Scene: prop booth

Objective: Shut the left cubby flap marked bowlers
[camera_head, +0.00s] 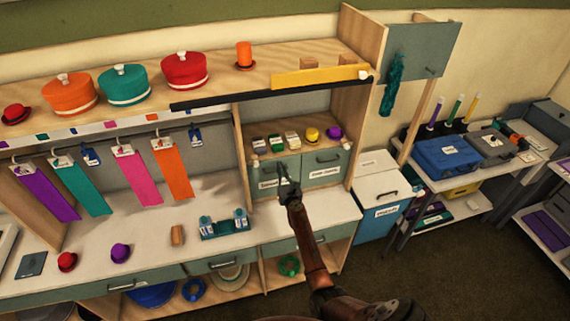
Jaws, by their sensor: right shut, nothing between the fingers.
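The left cubby flap (263,175) is a grey-green panel low in the cubby unit, with a white label that my gripper partly covers. I cannot read the label. The flap stands upright, roughly in line with the right flap (338,165); whether it is fully flush I cannot tell. My right gripper (285,176) is shut and empty, in front of the left flap's right half, at or very near its face. Contact is not clear. My left gripper is out of view.
Small hats, including a yellow one (312,134) and a purple one (334,132), and small boxes sit on the shelf above the flaps. The white counter (205,262) below holds a teal rack (224,226). A blue bin (379,213) stands to the right.

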